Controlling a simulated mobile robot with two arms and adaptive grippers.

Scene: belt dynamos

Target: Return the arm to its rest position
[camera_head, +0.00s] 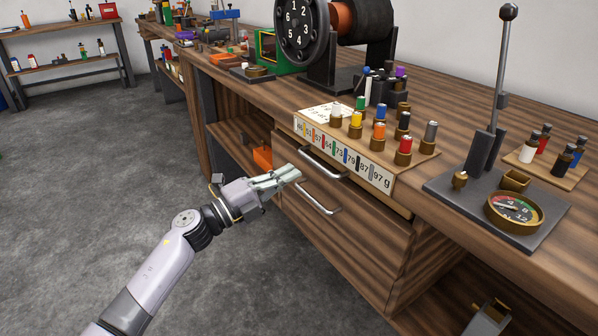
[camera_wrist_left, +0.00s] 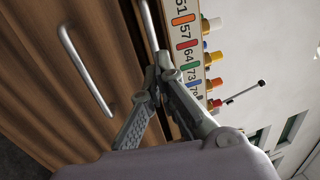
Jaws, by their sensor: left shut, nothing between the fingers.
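My left arm comes in from the lower left in the head view. Its gripper (camera_head: 292,174) is shut and empty, in front of the wooden drawer cabinet (camera_head: 352,240). In the left wrist view the fingertips (camera_wrist_left: 160,70) meet close to the upper drawer's edge. The upper metal handle (camera_head: 322,163) is just right of the fingertips in the head view. The lower handle (camera_head: 318,196) is just below them. I cannot tell whether the fingers touch the cabinet.
The bench top (camera_head: 455,145) carries colored pegs on a numbered rack (camera_head: 345,150), a numbered dial (camera_head: 300,30) and a lever stand with a gauge (camera_head: 514,211). An orange bin (camera_head: 262,158) sits on the shelf beneath. The grey floor (camera_head: 90,190) at left is clear.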

